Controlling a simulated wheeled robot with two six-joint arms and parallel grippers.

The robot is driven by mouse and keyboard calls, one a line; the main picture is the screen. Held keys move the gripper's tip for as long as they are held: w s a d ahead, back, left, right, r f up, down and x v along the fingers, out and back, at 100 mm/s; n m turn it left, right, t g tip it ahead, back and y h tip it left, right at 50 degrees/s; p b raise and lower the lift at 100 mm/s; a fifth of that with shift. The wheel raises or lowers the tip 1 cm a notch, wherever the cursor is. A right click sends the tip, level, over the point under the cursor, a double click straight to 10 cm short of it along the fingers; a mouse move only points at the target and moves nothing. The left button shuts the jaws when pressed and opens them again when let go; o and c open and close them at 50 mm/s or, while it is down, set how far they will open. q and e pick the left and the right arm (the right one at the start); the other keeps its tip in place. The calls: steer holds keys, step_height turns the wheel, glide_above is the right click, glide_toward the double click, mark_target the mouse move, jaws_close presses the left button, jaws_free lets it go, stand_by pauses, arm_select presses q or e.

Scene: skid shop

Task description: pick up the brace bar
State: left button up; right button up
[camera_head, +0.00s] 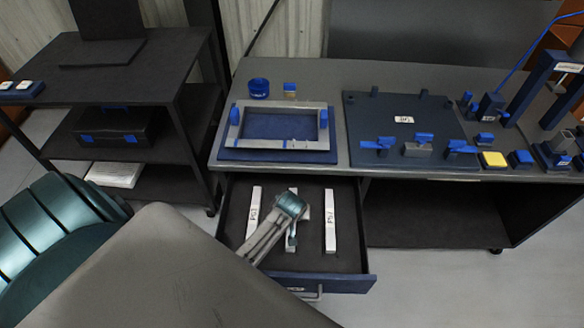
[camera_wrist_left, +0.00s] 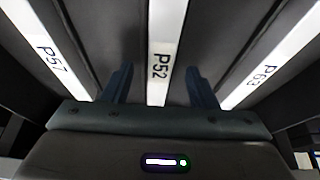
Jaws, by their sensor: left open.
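Three white bars lie side by side in the open drawer (camera_head: 345,262). In the left wrist view they read P57 (camera_wrist_left: 46,47), P52 (camera_wrist_left: 160,60) and P63 (camera_wrist_left: 268,70). The head view also shows the left bar (camera_head: 252,225) and the right bar (camera_head: 330,225). No label says which is the brace bar. My left gripper (camera_head: 291,236) is over the middle bar, partly hiding it. In the left wrist view its open fingers (camera_wrist_left: 160,88) stand one on each side of P52, with gaps. I cannot tell how far down they reach. My right gripper is out of view.
The drawer hangs under a grey workbench (camera_head: 330,75). On top are a metal frame on a blue base (camera_head: 228,153), a dark fixture plate (camera_head: 375,105) with blue clamps, and a yellow block (camera_head: 494,160). A dark shelf cart (camera_head: 160,75) stands left. Drawer walls surround the bars.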

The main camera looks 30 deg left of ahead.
arm_select(q)
steer(key=shift+x, duration=1.35)
steer(key=c, duration=1.1)
steer(key=shift+r, duration=0.15)
steer(key=shift+c, duration=0.2)
